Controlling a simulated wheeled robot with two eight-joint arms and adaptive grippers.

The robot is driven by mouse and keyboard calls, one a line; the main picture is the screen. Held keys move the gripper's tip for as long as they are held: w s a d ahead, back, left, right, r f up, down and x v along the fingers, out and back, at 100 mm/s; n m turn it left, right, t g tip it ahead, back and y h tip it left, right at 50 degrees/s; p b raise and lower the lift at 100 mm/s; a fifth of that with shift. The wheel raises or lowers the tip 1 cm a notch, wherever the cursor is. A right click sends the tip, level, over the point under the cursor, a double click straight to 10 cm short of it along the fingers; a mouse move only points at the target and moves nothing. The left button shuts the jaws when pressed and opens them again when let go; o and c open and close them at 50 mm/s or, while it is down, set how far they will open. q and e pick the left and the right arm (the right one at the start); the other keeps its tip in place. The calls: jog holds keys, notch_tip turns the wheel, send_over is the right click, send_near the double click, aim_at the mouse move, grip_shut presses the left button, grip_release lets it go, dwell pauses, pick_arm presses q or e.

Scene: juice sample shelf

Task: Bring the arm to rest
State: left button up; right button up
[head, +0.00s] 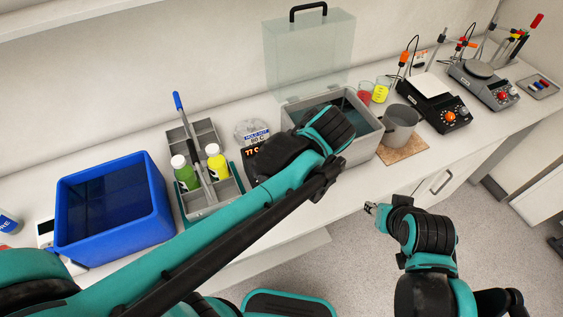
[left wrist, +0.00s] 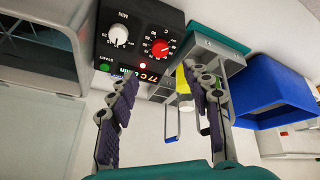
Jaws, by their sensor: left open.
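My left arm reaches in from the left across the bench in the head view, its wrist over the grey water bath (head: 362,151). The left fingers are hidden behind the arm there. In the left wrist view the left gripper (left wrist: 163,108) is open, with nothing between its purple-padded fingers. A black control unit (left wrist: 137,25) with a white dial, a red dial and a lit display lies beyond them. My right gripper (head: 372,208) is over the floor in front of the bench, pointing left. It is too small to tell whether it is open or shut.
A grey caddy (head: 207,134) holds a green bottle (head: 184,175) and a yellow bottle (head: 217,163). A blue bin (head: 112,247) stands left of it. A grey pot (head: 399,126), beakers and a hot plate (head: 438,103) stand right of the bath. A clear lid (head: 309,55) stands behind the bath.

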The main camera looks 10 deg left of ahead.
pick_arm(q)
jog(key=shift+f, duration=0.1)
dwell(0.4)
jog(key=s+a+f+m+t+h+b, duration=0.3)
jog(key=a+f+m, duration=0.5)
jog(key=m, duration=0.6)
jog(key=s+a+h+b, duration=0.1)
jog(key=s+a+b, duration=0.1)
jog(key=s, duration=0.1)
jog(key=shift+s+f+t+h, duration=0.2)
jog(key=shift+f+t+h, duration=0.05)
jog(key=shift+t+h, duration=0.05)
dwell(1.0)
